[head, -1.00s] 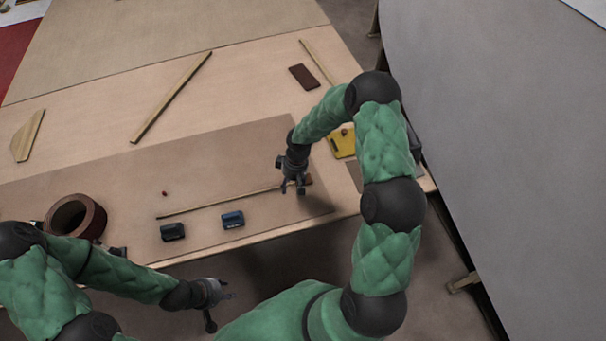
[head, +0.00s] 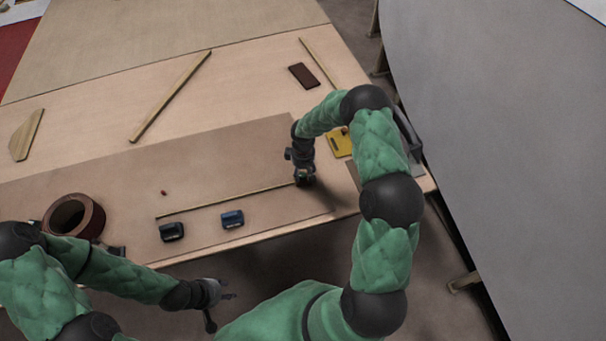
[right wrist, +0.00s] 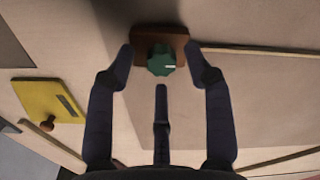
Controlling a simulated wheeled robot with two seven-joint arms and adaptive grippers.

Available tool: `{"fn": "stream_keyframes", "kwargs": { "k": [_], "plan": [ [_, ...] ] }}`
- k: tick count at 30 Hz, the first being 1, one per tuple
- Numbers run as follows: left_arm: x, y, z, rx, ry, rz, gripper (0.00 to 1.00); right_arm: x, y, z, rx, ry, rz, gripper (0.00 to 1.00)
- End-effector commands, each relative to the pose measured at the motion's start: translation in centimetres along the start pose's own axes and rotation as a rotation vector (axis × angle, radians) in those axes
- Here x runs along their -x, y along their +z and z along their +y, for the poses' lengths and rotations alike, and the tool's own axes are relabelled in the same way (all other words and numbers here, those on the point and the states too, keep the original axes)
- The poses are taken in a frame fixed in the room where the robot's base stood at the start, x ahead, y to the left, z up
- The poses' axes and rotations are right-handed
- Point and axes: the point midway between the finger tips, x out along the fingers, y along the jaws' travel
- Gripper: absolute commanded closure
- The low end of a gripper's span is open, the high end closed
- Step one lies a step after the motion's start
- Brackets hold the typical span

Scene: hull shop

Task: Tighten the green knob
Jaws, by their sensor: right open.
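The green knob (right wrist: 161,60) sits on a small brown wooden block (right wrist: 174,38) in the right wrist view, with a light mark on its face. My right gripper (right wrist: 161,65) is open, with one finger on each side of the knob and a third finger below it in the picture. I cannot tell whether any finger touches it. In the head view my right gripper (head: 305,180) is over the right part of the bench mat and hides the knob. My left gripper (head: 226,296) is off the bench's front edge, its fingers seemingly apart and empty.
A black clamp-like block (head: 172,232) and a blue one (head: 232,219) lie near the front edge. A thin wooden strip (head: 225,202) runs toward my right gripper. A brown tape roll (head: 74,217) stands at left. A yellow plate (head: 340,145) lies beside my right arm.

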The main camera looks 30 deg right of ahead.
Motion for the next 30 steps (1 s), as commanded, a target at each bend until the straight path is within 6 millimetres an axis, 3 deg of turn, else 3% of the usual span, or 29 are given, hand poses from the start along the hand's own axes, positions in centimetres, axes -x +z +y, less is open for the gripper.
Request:
{"fn": "stream_keyframes", "kwargs": {
  "k": [5,14,20,30],
  "plan": [
    [-0.1,0.0,0.0,0.000,0.000,0.000,0.60,-1.3,0.0,0.0,0.000,0.000,0.000,0.48],
    [-0.1,0.0,0.0,0.000,0.000,0.000,0.60,-1.5,0.0,0.0,0.000,0.000,0.001,0.48],
    [-0.1,0.0,0.0,0.000,0.000,0.000,0.60,-1.5,0.0,0.0,0.000,0.000,0.001,0.98],
    [-0.4,0.0,-0.1,0.000,0.000,0.000,0.60,-1.6,0.1,-0.1,-0.020,-0.001,-0.002,1.00]
  ]
}}
